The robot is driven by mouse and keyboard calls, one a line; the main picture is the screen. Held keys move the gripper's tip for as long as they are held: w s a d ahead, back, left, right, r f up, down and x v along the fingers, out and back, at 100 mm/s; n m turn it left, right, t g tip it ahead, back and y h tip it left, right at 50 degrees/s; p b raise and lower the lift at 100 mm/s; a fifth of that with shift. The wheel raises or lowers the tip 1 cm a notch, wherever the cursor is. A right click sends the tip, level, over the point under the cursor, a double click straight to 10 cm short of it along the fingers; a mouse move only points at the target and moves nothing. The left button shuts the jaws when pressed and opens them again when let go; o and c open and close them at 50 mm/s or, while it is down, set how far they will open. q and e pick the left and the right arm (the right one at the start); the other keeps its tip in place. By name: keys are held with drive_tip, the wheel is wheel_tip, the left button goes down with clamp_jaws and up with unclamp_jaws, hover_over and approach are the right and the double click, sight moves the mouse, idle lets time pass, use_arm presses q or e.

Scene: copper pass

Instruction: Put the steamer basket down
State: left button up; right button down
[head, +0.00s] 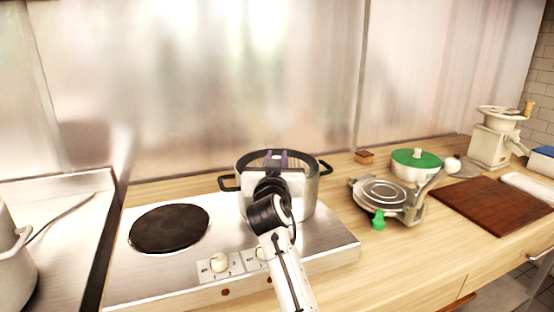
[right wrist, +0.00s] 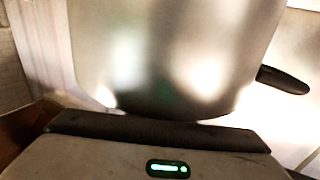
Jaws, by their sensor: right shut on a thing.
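A steel pot (head: 305,196) with black side handles stands on the right part of the steel hotplate. My right gripper (head: 276,160) is over the pot's mouth, its arm reaching in from the bottom of the head view. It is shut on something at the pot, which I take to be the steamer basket. The basket cannot be made out clearly; gripper and wrist hide much of the pot's inside. In the right wrist view a shiny curved metal wall (right wrist: 165,60) fills the middle. I cannot tell whether the basket touches the pot's bottom. My left gripper is not in view.
The hotplate's left burner (head: 170,228) is bare. A waffle-iron-like appliance (head: 385,192), a green-lidded pan (head: 415,161) and a brown board (head: 490,205) stand to the right. Another pot (head: 18,262) is at the far left. A metal backsplash (head: 220,80) rises behind.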

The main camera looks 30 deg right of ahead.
drive_tip(key=shift+f+b, duration=0.55)
drive_tip(key=shift+b, duration=0.1)
drive_tip(key=c, duration=1.6)
unclamp_jaws()
drive_tip(key=shift+f, duration=0.2)
